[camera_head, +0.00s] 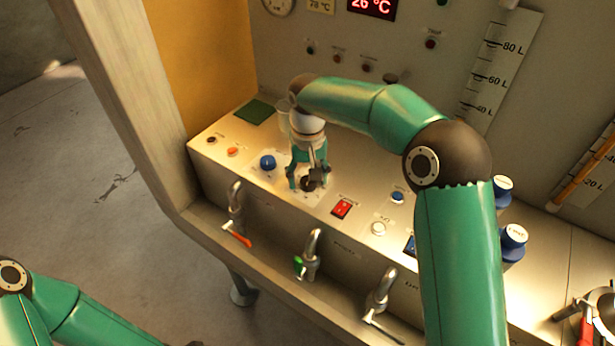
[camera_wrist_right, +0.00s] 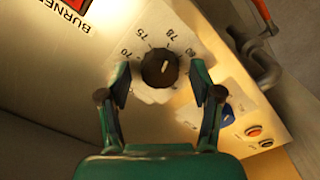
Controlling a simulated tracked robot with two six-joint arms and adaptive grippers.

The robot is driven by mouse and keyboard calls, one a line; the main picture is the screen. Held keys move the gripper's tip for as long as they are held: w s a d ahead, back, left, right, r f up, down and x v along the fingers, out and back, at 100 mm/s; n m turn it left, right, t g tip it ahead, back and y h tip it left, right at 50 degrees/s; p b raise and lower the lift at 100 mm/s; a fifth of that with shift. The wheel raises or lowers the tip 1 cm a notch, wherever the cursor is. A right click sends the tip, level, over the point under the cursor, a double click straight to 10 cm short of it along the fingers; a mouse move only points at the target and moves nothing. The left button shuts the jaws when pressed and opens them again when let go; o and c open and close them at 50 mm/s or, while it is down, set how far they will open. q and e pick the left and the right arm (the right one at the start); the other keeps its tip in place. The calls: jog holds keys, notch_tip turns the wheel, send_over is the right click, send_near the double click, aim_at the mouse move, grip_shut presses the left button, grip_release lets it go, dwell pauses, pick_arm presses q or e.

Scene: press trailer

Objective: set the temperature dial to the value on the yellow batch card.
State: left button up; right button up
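The temperature dial (camera_wrist_right: 158,72) is a black round knob on a pale plate marked 70, 75, 78 and 80 in the right wrist view. Its white pointer mark is turned roughly toward 78; I cannot tell the exact setting. In the head view the dial (camera_head: 309,184) is partly covered by my right gripper (camera_head: 307,178). That gripper is open, its fingers on either side of the dial, with gaps visible in the right wrist view (camera_wrist_right: 160,73). My left gripper is out of view.
A red display (camera_head: 371,6) reads 26 °C. A red burner switch (camera_head: 342,208) and a blue knob (camera_head: 267,162) flank the dial. Several taps, one red-handled (camera_head: 237,237), line the panel's front. Blue-and-white cylinders (camera_head: 513,238) stand at the right.

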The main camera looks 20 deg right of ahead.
aim_at(307, 180)
notch_tip(307, 180, up, 12)
dwell(0.8)
jog(key=shift+f, duration=0.1)
